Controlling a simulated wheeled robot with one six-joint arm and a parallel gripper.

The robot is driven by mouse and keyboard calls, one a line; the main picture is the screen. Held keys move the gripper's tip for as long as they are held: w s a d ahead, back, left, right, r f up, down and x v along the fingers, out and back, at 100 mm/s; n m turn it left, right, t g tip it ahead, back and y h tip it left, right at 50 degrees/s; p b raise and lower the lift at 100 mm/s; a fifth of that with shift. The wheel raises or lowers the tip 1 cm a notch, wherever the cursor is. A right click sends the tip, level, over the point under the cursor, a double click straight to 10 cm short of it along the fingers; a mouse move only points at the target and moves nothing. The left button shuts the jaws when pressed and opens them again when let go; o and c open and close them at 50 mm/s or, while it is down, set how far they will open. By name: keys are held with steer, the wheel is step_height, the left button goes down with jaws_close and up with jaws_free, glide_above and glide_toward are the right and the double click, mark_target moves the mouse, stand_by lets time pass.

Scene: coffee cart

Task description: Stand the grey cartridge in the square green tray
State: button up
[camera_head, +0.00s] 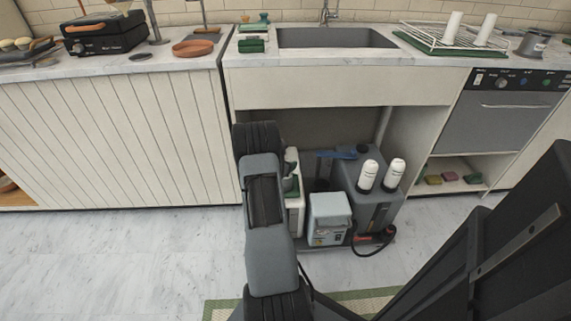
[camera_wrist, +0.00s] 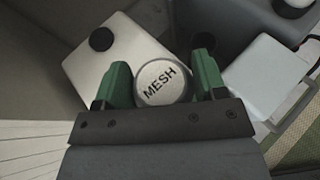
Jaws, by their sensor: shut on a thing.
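In the wrist view my gripper (camera_wrist: 162,66) has green fingers, shut on a round pale grey cartridge (camera_wrist: 163,84), one finger on each side. Its end face reads "MESH" and faces the camera. The rest of its body is hidden below that face. In the head view my arm hides most of the gripper; a green finger (camera_head: 291,187) shows under the sink, near a white container. A square green tray cannot be made out for certain; a flat green item (camera_head: 251,45) lies on the counter left of the sink.
A white jug with a black cap (camera_wrist: 102,39) is close beside the gripper. A grey tank (camera_head: 384,206) bearing two white cylinders and a light grey box (camera_head: 329,217) crowd the cabinet to the right. A dish rack (camera_head: 455,38) stands right of the sink (camera_head: 335,38).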

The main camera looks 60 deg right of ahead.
steer(key=shift+f, duration=0.1)
steer(key=shift+f, duration=0.1)
steer(key=o, duration=1.4)
steer(key=shift+o, duration=0.2)
